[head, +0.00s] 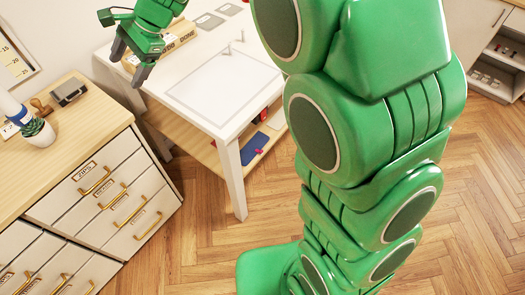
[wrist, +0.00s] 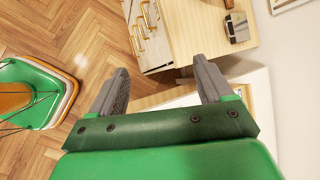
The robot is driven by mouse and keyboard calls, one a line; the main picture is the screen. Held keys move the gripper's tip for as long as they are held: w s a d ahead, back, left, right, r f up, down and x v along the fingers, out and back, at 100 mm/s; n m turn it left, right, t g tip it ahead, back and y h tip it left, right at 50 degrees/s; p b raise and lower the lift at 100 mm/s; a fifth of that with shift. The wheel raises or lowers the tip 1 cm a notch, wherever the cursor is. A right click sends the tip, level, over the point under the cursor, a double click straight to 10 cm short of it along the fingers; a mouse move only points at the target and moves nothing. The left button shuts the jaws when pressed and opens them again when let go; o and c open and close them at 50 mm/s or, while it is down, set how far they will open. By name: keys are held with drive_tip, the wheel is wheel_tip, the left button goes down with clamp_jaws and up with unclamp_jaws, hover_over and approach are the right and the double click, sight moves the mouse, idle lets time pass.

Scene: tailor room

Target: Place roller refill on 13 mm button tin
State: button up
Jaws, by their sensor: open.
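My gripper (head: 129,66) is open and empty at the upper left of the head view, in front of the white table's left end. Its two grey fingers also show spread apart in the wrist view (wrist: 160,72), with nothing between them. I cannot make out a roller refill or a 13 mm button tin for certain in either view. A small dark box with a grey top (head: 70,91) lies on the wooden cabinet top, left of my gripper; it also shows in the wrist view (wrist: 237,28). I cannot tell what it is.
The drawer cabinet (head: 85,120) also carries a brown wooden piece (head: 40,106) and a potted cactus (head: 40,131). The white table (head: 190,95) holds a wooden tray marked DONE (head: 183,36) and flat grey pieces. A lower shelf holds a blue item (head: 254,148).

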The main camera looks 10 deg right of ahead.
drive_tip(key=s+d+f+n+h, duration=0.1)
drive_tip(key=s+d+n+h, duration=0.1)
drive_tip(key=s+d, duration=0.8)
drive_tip(key=s+d+f+n+h, duration=0.1)
drive_tip(key=s+d+n+h, duration=0.2)
drive_tip(key=s+d, duration=0.7)
drive_tip(key=s+d+f+n+g+h, duration=0.1)
drive_tip(key=s+d+f+n+h, duration=0.1)
drive_tip(key=s+d, duration=0.9)
drive_tip(key=d+n+h, duration=0.1)
drive_tip(key=d+n, duration=0.1)
drive_tip(key=d, duration=0.5)
drive_tip(key=shift+s, duration=0.1)
